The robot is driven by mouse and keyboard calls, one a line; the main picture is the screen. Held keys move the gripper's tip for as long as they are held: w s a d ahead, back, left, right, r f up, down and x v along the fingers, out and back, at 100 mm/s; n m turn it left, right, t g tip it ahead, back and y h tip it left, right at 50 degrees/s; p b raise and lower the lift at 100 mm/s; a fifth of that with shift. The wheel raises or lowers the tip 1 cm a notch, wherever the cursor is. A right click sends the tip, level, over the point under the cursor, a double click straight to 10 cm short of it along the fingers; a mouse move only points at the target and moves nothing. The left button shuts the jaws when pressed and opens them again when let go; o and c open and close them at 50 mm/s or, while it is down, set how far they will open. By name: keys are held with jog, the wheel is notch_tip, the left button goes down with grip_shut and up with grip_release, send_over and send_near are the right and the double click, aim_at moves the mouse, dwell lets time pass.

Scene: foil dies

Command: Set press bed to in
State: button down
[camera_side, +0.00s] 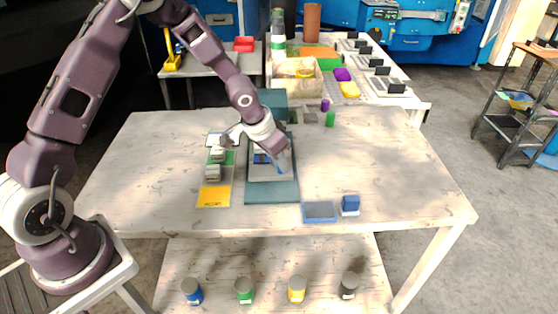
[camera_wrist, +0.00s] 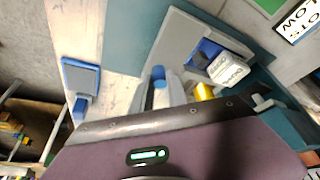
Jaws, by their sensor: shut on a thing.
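The press (camera_side: 272,193) has a teal base on the table, with a darker teal upright at its back. The grey press bed (camera_side: 270,172) lies on this base, behind its bare front strip; it also shows in the wrist view (camera_wrist: 172,45). On the bed is a blue block with a silver-white die (camera_wrist: 228,69), and a gold piece (camera_wrist: 203,92) is beside it. My gripper (camera_side: 281,166) is at the bed's front right part, shut on a small blue handle (camera_wrist: 159,75). The fingers hide most of the handle's lower part.
A green and yellow strip (camera_side: 214,196) with grey dies is left of the press. A blue-grey pad (camera_side: 319,212) and blue block (camera_side: 350,205) are at front right. Purple and green pieces (camera_side: 330,119) stand behind. The table's right side is clear.

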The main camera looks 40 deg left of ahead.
aim_at(270, 166)
jog(key=shift+a, duration=0.1)
jog(key=shift+w+a, duration=1.45)
jog(key=c, duration=1.6)
grip_release()
jog(key=shift+v, duration=3.55)
jog(key=s+r+y, duration=0.2)
jog(key=s+r, duration=0.6)
jog(key=r, duration=0.2)
jog(key=shift+n+t+h, duration=0.6)
jog(key=shift+n+h, duration=0.1)
jog(key=shift+n, duration=0.2)
jog(key=s+d+r, duration=0.1)
jog(key=s+r, duration=0.1)
jog(key=s, duration=0.6)
jog(key=s+d+r, duration=0.2)
jog(key=s, duration=0.6)
jog(key=s+d+r, duration=0.2)
jog(key=s+r, duration=0.1)
jog(key=s, duration=0.5)
jog(key=shift+s+d+r, duration=0.1)
jog(key=shift+s+d, duration=0.05)
jog(key=shift+s, duration=0.15)
